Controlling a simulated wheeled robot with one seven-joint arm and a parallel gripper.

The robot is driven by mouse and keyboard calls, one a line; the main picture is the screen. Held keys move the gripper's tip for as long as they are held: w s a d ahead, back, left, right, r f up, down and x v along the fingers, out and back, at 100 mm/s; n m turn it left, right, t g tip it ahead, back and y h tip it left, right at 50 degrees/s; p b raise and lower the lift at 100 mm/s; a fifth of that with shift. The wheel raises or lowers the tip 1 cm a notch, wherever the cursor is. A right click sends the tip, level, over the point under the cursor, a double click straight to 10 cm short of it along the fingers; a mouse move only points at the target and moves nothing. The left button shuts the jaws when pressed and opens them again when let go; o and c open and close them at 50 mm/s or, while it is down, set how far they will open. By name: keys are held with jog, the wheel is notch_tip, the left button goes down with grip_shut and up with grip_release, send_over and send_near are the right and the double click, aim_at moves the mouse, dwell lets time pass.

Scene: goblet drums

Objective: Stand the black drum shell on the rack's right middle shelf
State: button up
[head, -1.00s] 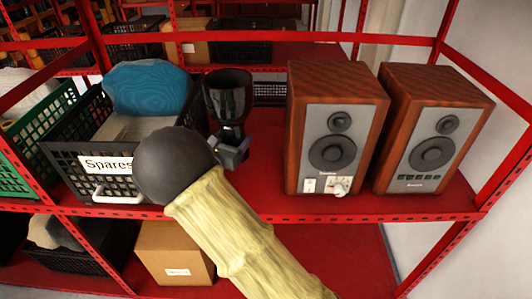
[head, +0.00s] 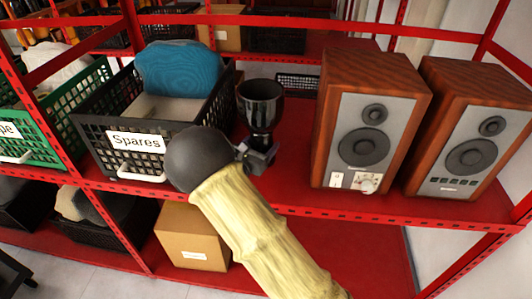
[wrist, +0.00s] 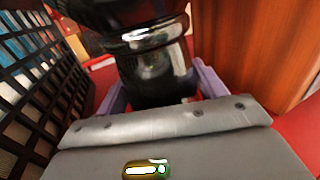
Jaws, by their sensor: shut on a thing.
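The black drum shell (head: 261,105) is a glossy goblet with a wide cup on top and a narrower stem. It is upright between the Spares crate and the left speaker, at the red middle shelf (head: 290,190). My gripper (head: 258,152) is shut on its lower stem. In the wrist view, the drum shell (wrist: 150,65) stands between the two purple fingers of my gripper (wrist: 158,88). The drum's foot is hidden by my gripper, so I cannot tell whether it touches the shelf.
A black crate labelled Spares (head: 100,128), holding a blue item (head: 180,68), is close on the left. Two wooden speakers (head: 372,120) (head: 470,130) stand on the right. A red rail crosses above. A cardboard box (head: 190,238) is on the shelf below.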

jog(key=shift+f, duration=0.5)
jog(key=shift+f, duration=1.85)
jog(key=shift+f, duration=0.1)
jog(key=o, duration=1.4)
jog(key=shift+s+a, duration=0.2)
jog(key=shift+s, duration=0.05)
jog(key=b+v, duration=0.1)
jog(key=v, duration=1)
jog(key=shift+s+a, duration=0.1)
jog(key=shift+s, duration=0.1)
